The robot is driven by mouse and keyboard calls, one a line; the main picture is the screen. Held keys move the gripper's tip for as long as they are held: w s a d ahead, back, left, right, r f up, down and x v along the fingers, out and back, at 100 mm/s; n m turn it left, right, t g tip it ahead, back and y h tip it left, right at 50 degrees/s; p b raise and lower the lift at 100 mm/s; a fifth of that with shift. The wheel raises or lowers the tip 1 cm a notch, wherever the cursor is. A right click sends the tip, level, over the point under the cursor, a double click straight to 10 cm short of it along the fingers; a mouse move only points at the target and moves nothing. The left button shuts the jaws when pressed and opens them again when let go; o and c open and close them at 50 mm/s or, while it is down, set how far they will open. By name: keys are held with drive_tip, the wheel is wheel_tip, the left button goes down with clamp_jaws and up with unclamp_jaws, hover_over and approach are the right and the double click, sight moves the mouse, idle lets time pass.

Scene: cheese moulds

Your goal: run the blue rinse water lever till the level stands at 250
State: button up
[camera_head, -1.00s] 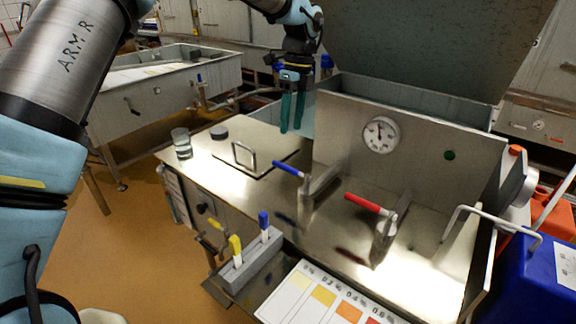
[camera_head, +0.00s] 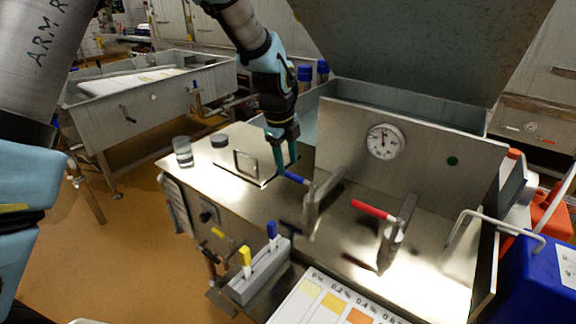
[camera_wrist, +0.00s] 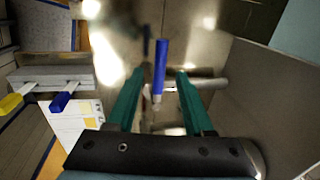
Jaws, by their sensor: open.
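The blue rinse water lever (camera_head: 296,177) sticks out to the left from a metal tap (camera_head: 314,209) on the steel worktop (camera_head: 245,205). My gripper (camera_head: 283,168) is open, with its green fingers pointing down at the lever's blue end. In the wrist view the blue handle (camera_wrist: 161,62) lies between the two open fingers, apart from both; whether it is at their depth I cannot tell. A round dial (camera_head: 384,141) with a needle is on the upright panel behind. Its figures are too small to read. I see no water running.
A red lever (camera_head: 373,210) on a second tap stands to the right.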

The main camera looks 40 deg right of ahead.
sight(289, 173)
drive_tip(key=shift+w+d+f+p, duration=0.1)
drive_tip(key=shift+d+f+p, duration=0.1)
drive_tip(key=shift+f, duration=0.6)
drive_tip(key=shift+d+f+p, duration=0.1)
drive_tip(key=shift+d+f, duration=0.05)
drive_tip(key=shift+f, duration=0.65)
clamp_jaws()
